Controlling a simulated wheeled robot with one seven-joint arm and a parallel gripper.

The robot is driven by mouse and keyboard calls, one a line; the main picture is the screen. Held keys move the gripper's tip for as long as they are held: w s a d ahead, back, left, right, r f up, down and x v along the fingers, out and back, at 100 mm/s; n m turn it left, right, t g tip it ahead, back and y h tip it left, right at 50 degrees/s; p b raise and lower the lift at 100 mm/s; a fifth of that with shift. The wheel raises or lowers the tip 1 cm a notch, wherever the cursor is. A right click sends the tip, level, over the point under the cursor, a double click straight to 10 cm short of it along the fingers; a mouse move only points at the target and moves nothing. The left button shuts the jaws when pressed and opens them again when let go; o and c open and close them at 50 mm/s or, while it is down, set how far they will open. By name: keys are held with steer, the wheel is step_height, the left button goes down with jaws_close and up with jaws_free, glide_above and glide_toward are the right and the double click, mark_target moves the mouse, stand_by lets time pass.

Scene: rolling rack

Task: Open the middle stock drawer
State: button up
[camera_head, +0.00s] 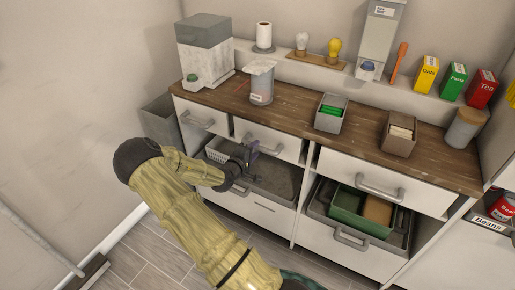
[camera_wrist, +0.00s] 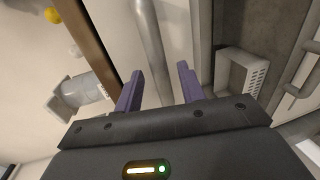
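The middle drawer (camera_head: 284,149) of the top row has a white front that looks flush with the cabinet, with a grey bar handle (camera_head: 258,147). My gripper (camera_head: 252,153) is in front of this drawer, by its handle. In the wrist view, my two purple fingers (camera_wrist: 160,92) are apart, with the grey handle bar (camera_wrist: 148,40) running between them. A gap shows on both sides of the bar, so the fingers do not visibly grip it. My wrist and fingers partly hide the handle's left end in the head view.
Below, an open drawer (camera_head: 283,186) holds a white basket (camera_head: 218,151), also in the wrist view (camera_wrist: 240,72). At lower right, another open drawer (camera_head: 318,207) holds a green bin (camera_head: 350,222). The wooden countertop (camera_head: 300,131) carries containers. Floor is clear in front.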

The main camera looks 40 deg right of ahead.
steer(key=shift+x, duration=1.45)
jaws_close()
steer(key=shift+s+a, duration=0.1)
steer(key=shift+s, duration=0.05)
